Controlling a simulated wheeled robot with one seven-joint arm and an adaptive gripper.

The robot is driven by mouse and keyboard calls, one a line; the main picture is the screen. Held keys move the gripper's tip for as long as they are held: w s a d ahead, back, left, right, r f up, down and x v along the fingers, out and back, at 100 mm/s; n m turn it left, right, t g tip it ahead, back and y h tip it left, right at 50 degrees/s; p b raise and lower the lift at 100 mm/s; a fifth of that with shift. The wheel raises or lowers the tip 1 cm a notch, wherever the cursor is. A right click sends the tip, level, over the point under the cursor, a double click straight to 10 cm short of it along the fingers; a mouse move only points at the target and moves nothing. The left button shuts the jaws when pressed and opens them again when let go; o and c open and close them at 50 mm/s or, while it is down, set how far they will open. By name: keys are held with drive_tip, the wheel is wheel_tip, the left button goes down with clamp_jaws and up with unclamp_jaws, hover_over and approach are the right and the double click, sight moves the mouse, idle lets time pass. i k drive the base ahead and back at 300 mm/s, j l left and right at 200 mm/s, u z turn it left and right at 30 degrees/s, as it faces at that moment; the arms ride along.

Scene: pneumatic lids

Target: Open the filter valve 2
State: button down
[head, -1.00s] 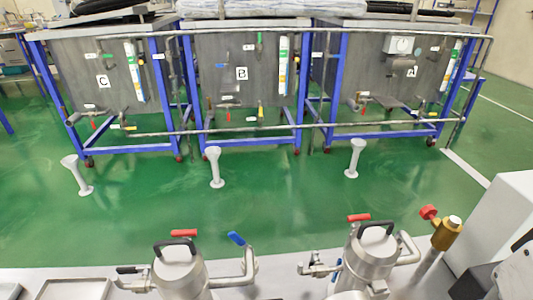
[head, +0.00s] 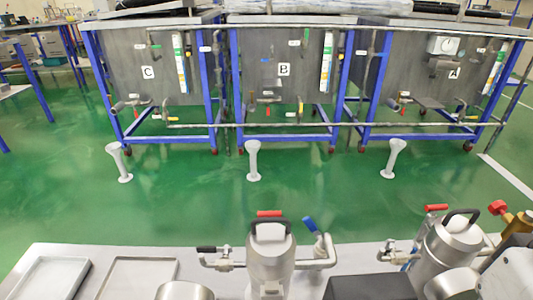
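Two steel filter housings stand on the near bench, a left one (head: 270,262) and a right one (head: 447,245), each with a black arched grip on top. The left housing has a red handle (head: 270,213) behind its top, a black-handled valve (head: 207,249) on its left pipe and a blue lever (head: 309,224) on its right pipe. The right housing has a red handle (head: 435,207) behind it. A brass fitting with a red knob (head: 498,208) stands at the right edge. No label shows which valve is filter valve 2. My gripper is not recognisable in view.
Shallow metal trays (head: 50,278) lie on the bench at left. A dark box (head: 370,287) is at the front edge. Beyond is open green floor (head: 210,195) with white posts (head: 253,160) and tanks marked C, B (head: 283,69) and A.

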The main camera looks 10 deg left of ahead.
sight(308, 221)
drive_tip(key=j+u, duration=0.4)
drive_tip(key=j, duration=0.15)
drive_tip(key=i+j+u, duration=0.1)
drive_tip(key=j+u, duration=0.25)
drive_tip(key=j, duration=0.2)
